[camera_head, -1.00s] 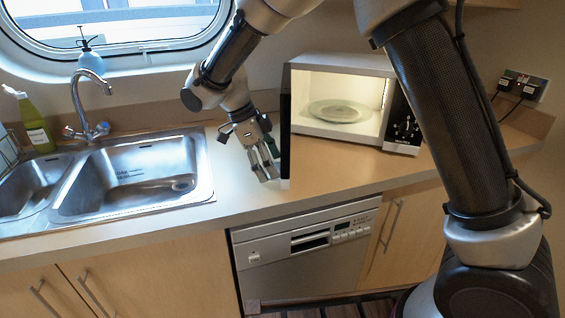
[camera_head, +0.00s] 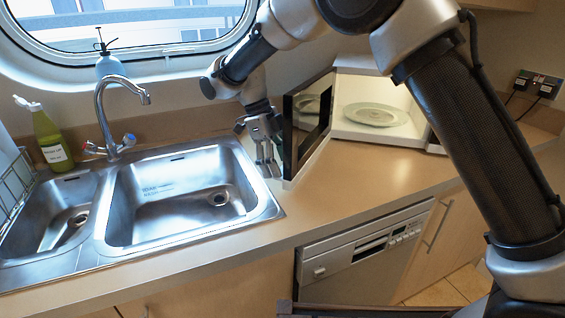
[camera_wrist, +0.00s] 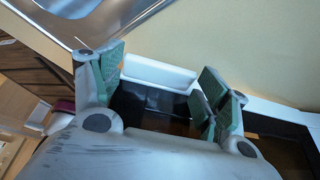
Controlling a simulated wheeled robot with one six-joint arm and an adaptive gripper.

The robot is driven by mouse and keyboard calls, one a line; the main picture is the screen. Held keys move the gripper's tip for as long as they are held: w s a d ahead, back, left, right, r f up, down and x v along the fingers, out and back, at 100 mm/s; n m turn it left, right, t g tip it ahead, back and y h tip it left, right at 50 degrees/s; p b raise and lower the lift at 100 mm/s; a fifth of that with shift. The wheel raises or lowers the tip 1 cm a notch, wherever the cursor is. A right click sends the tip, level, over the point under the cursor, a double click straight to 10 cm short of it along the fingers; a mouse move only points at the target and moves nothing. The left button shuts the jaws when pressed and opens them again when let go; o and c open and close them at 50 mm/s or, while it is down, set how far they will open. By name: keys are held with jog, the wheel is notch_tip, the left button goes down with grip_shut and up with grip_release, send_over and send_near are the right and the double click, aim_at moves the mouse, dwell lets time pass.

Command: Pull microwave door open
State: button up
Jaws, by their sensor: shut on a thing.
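The microwave (camera_head: 428,140) stands on the counter with its lit white inside showing and a round plate (camera_head: 375,115) in it. Its door (camera_head: 308,122) stands wide open, swung out to the left toward the sink, with its dark window and pale frame facing the cavity. My gripper (camera_head: 268,168) is at the door's free edge, low near the counter. In the wrist view the green-padded fingers (camera_wrist: 160,88) lie on either side of the dark door and its white edge strip (camera_wrist: 158,72). The exact contact is partly hidden.
A double steel sink (camera_head: 185,195) with a tap (camera_head: 112,120) lies just left of my gripper. A green bottle (camera_head: 52,142) and a blue spray bottle (camera_head: 108,66) stand behind it. A dishwasher (camera_head: 365,255) is below the counter. Bare counter (camera_head: 370,180) lies before the microwave.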

jog(key=o, duration=1.5)
jog(key=shift+c, duration=0.2)
jog(key=v, duration=1.2)
